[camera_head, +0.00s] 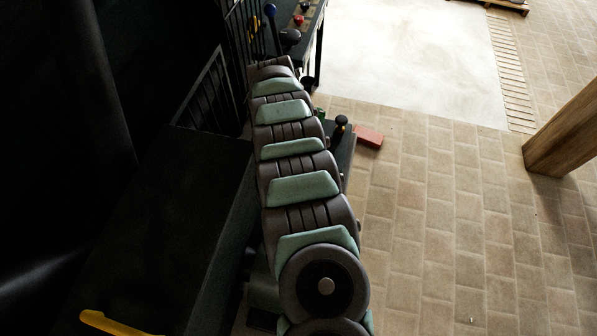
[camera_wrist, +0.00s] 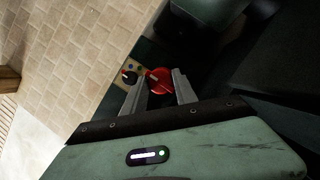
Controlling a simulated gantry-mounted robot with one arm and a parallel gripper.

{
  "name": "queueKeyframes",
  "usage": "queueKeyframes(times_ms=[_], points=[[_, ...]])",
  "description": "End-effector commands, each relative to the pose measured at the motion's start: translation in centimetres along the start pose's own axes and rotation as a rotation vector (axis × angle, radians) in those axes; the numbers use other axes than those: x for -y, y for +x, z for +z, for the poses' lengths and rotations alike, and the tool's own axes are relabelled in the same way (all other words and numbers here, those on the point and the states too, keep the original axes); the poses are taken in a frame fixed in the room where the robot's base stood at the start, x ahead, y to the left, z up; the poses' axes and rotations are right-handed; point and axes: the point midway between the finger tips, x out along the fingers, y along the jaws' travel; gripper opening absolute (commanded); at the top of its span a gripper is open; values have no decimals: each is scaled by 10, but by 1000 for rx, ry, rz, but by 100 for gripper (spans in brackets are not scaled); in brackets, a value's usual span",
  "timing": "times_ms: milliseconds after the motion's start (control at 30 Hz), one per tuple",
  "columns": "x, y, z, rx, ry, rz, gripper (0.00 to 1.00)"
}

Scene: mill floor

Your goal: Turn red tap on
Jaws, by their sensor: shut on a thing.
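The red tap (camera_wrist: 158,80) is a round red knob with a raised grip bar, seen in the wrist view between my fingertips. My gripper (camera_wrist: 160,82) has one grey finger on each side of it and is shut on it. The fingers hide part of its sides. The tap sits on a dark green panel (camera_wrist: 147,52). In the head view my own arm covers the place where my gripper works, so neither the gripper nor this tap can be made out there.
In the head view, a blue-balled lever (camera_head: 270,10) and a red knob (camera_head: 298,19) stand at the far bench.

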Motion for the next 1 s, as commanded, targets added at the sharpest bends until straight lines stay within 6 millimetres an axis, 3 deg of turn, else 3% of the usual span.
queueKeyframes(times_ms=[300,333,567,1000], points=[[0,0,0,-2,-1,1,0],[0,0,0,-2,-1,1,36],[0,0,0,0,0,0,55],[0,-11,2,-1,0,0,55]])
